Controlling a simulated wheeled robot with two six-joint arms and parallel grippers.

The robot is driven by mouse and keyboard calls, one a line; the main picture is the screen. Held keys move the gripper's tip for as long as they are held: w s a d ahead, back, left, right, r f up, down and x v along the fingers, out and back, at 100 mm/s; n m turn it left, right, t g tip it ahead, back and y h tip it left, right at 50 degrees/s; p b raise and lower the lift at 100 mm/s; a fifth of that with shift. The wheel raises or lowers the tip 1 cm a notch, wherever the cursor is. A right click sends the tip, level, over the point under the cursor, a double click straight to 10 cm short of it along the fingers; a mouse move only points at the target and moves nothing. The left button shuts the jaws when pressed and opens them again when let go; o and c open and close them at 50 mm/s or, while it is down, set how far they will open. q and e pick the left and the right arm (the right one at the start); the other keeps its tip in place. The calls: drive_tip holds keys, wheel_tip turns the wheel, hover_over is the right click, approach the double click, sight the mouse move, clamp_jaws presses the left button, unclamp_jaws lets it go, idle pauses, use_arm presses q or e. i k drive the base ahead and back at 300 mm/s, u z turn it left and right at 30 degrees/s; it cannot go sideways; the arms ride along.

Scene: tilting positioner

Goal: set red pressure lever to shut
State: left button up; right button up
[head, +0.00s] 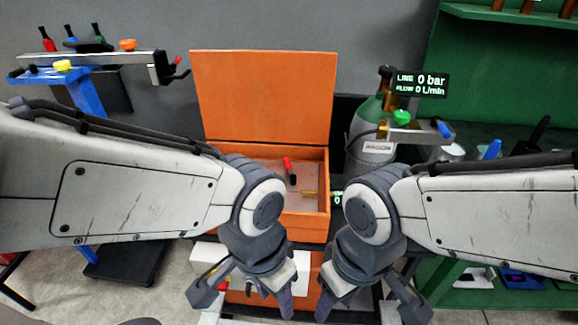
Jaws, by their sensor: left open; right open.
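Several red-handled parts are in view, and I cannot tell which is the pressure lever. A red handle with a dark base (288,165) stands tilted inside the open orange box (262,100). A red-tipped lever (47,40) stands on the grey rail at the far left. A small red knob (178,60) is at that rail's right end. My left gripper (243,298) is open and low in front of the box, with small red and yellow parts partly hidden behind its fingers. My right gripper (370,302) is open beside it, apart from all the red handles.
A grey rail (95,59) with blue, green and orange parts sits on a blue stand (85,92). A gas cylinder (372,150) stands right of the box under a display (420,84) reading 0 bar and 0 L/min. Green shelving (500,80) is at the right.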

sight(291, 177)
drive_tip(key=z, duration=0.45)
drive_tip(key=i, duration=0.85)
drive_tip(key=u, duration=0.45)
